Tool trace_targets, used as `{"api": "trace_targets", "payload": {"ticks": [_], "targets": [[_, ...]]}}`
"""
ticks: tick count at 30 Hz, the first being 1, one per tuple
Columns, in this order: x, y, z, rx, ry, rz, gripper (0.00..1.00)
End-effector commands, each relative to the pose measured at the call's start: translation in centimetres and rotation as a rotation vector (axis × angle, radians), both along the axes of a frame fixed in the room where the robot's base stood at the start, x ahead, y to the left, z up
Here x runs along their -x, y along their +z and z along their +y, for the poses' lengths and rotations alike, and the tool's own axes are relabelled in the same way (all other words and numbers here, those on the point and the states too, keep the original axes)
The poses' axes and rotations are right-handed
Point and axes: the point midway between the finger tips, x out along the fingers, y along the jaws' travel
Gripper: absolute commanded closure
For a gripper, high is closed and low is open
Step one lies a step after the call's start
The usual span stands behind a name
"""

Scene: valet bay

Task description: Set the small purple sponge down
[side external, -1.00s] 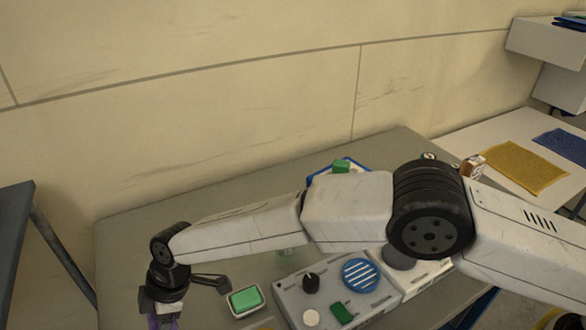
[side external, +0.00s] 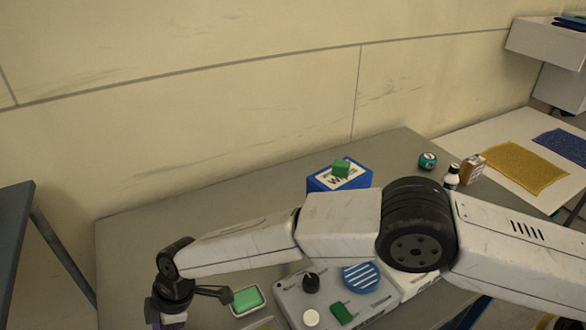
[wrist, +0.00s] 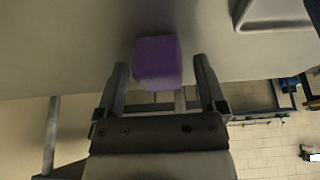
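The small purple sponge (wrist: 158,63) shows in the wrist view between the tips of my gripper (wrist: 160,66). The two fingers stand apart, with a narrow gap visible on each side of the sponge, so my gripper is open around it. The sponge appears against the grey table top (wrist: 60,45), close to the table's edge; its underside is hidden, so contact with the table cannot be seen directly. In the side external view my gripper is at the bottom left, its fingers cut off by the frame, with only a trace of purple there.
A green block in a white dish (side external: 247,300) lies right of my gripper. Beyond it is a grey panel (side external: 290,292) with knobs. A blue box (side external: 325,182) with a green block (side external: 341,168) and small bottles (side external: 451,177) stand farther back. The table's left part is clear.

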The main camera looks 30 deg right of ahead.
Motion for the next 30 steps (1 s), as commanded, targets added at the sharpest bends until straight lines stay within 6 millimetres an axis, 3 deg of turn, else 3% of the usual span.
{"api": "trace_targets", "payload": {"ticks": [14, 30], "targets": [[0.0, 0.9, -0.2, 0.001, 0.000, 0.000, 0.10], [0.0, 6.5, -2.5, 0.000, -0.002, -0.001, 0.10]]}}
